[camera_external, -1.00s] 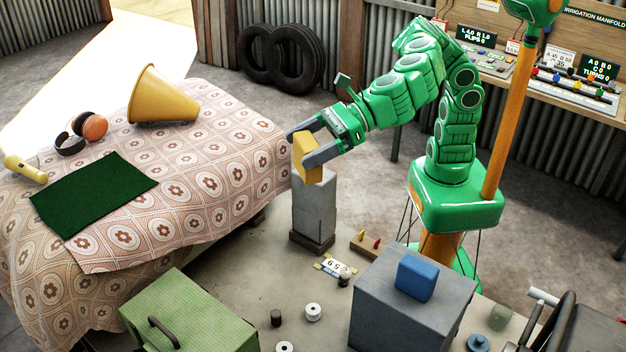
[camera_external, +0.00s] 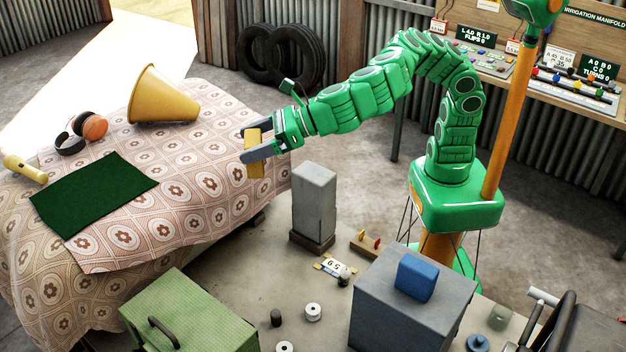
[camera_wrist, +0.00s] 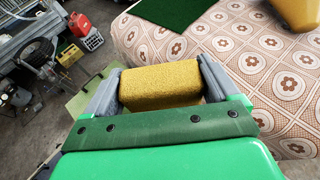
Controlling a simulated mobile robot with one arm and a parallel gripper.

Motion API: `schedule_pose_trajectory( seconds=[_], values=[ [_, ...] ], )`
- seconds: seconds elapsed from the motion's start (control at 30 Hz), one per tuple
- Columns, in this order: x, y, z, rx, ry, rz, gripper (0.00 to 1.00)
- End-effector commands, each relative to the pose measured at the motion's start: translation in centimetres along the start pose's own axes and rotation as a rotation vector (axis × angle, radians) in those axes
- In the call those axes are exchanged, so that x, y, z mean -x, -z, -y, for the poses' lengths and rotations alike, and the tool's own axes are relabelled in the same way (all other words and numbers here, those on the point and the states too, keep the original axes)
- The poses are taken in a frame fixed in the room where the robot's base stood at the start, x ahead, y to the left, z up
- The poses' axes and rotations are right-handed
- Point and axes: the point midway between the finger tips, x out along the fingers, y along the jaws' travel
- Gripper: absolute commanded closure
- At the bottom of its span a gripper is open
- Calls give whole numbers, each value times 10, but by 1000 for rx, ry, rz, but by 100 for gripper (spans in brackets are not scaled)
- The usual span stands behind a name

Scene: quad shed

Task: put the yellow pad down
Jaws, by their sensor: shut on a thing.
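The yellow pad (camera_external: 254,155) is a block held between the two grey fingers of my gripper (camera_external: 256,148). It is over the right part of the patterned cloth-covered bed (camera_external: 215,205); I cannot tell its exact height above it. In the wrist view the pad (camera_wrist: 160,84) sits between both fingers, one on each side. A dark green mat (camera_external: 95,192) lies flat on the cloth, to the left of my gripper. The mat also shows at the top of the wrist view (camera_wrist: 172,10).
A yellow cone (camera_external: 160,97), headphones (camera_external: 85,132) and a yellow torch (camera_external: 25,169) lie around the mat. A grey pillar (camera_external: 314,200) stands right of the bed. A grey block with a blue block (camera_external: 415,278) and a green box (camera_external: 185,320) are in front. Cloth right of the mat is clear.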

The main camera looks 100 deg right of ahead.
Motion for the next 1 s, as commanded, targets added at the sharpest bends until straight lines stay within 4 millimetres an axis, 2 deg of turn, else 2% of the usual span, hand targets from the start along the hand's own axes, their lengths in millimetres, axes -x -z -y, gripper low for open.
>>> schedule_pose_trajectory(
  seconds=[0.23, 0.47, 0.57, 0.8, 1.0],
  values=[
    [-6, 18, 0, 2, -2, 0, 40],
    [-19, 53, 0, 3, 0, -2, 40],
    [-27, 76, 0, 3, 0, -3, 40],
    [-61, 167, 1, 6, 2, -5, 40],
    [-82, 225, 0, 5, 2, -3, 40]
  ],
)
